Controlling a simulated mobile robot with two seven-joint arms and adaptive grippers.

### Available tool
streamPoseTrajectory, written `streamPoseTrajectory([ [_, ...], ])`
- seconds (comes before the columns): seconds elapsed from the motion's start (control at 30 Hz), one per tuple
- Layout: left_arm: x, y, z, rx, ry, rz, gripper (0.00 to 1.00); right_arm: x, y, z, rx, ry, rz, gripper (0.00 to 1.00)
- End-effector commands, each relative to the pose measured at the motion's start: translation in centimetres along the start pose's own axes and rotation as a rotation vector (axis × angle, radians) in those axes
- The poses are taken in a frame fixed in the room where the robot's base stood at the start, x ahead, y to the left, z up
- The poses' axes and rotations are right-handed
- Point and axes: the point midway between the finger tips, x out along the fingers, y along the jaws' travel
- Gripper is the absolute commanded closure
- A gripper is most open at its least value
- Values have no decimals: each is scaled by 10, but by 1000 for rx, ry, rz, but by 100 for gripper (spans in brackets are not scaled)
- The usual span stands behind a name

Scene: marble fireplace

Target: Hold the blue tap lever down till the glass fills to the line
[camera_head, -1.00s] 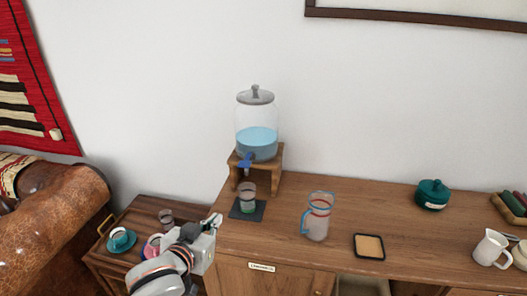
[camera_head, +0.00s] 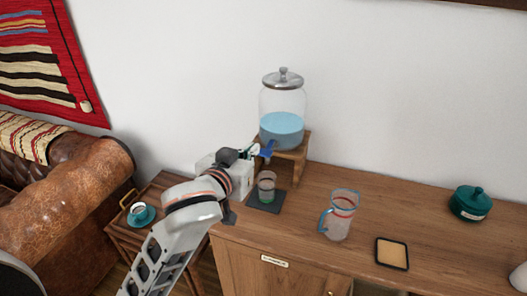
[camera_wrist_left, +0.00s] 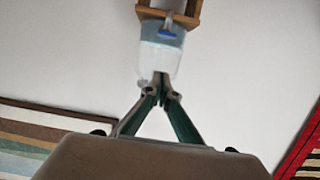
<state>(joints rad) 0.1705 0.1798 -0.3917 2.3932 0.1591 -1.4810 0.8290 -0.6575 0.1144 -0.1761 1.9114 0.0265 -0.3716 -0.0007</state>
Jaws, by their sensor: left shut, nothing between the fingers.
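The glass drink dispenser (camera_head: 282,105) holds blue liquid and stands on a small wooden stand (camera_head: 299,160). Its blue tap lever (camera_head: 268,151) is at the front; the lever also shows in the left wrist view (camera_wrist_left: 167,33). A clear glass (camera_head: 266,187) stands upright below the tap on a dark mat (camera_head: 262,206), with something greenish low in it. My left gripper (camera_head: 257,150) is shut and empty, its tips close beside the lever in the head view; I cannot tell whether they touch it. The closed fingertips also show in the left wrist view (camera_wrist_left: 160,80). My right gripper is not in view.
A pitcher with a blue handle (camera_head: 339,216), a framed tan pad (camera_head: 392,253) and a teal lidded pot (camera_head: 470,203) stand to the right on the wooden cabinet. A lower side table (camera_head: 162,193) holds a teal cup on the left, near a leather armchair.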

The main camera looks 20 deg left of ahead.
Motion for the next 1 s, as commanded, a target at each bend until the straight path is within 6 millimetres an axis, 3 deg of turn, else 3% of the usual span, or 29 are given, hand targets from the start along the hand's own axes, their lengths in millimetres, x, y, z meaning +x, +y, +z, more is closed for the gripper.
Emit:
streamPoseTrajectory([
  [0.5,94,-1,4,4,-3,-2,100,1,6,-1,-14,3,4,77],
  [0.7,98,-1,30,3,-2,-1,100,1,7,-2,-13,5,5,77],
  [1.0,100,0,40,1,-1,0,100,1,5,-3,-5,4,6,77],
])
